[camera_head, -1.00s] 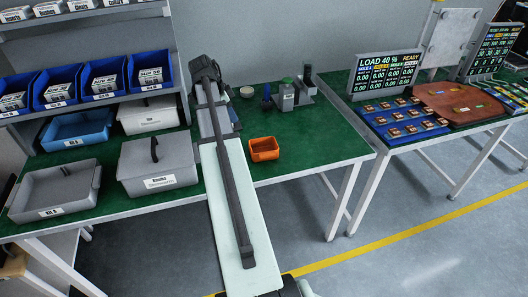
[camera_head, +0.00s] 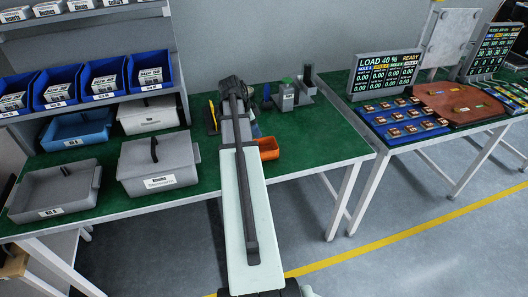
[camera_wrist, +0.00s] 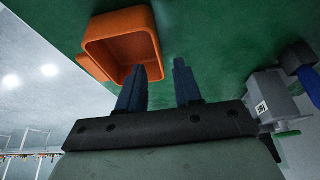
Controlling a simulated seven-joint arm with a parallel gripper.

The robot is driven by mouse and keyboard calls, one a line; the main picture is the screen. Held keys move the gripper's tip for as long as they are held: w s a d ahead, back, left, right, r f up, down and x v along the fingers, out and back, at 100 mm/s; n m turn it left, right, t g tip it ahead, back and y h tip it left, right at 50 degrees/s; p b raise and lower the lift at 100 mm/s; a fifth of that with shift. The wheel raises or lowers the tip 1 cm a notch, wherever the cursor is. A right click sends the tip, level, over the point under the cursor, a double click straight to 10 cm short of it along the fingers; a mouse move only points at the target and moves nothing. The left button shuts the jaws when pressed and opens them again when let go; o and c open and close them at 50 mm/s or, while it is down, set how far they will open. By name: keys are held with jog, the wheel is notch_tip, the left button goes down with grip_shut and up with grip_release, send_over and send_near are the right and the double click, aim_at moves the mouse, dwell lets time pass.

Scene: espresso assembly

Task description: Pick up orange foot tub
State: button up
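The orange foot tub (camera_head: 268,148) stands on the green bench top, just right of my forearm, which hides its left part in the head view. In the wrist view the tub (camera_wrist: 124,48) is at the upper left, its open hollow showing and looking empty. My gripper (camera_wrist: 160,82) has its two dark fingers spread with a clear gap and nothing between them. The left fingertip overlaps the tub's near edge in the picture; I cannot tell whether it touches.
A grey fixture (camera_head: 286,96) with a green top stands behind the tub, with a blue-handled item (camera_wrist: 302,62) near it. The bench right of the tub is clear.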

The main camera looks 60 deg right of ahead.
jog(key=shift+x, duration=2.8)
jog(key=shift+s, duration=0.15)
jog(key=shift+r, duration=0.1)
grip_shut()
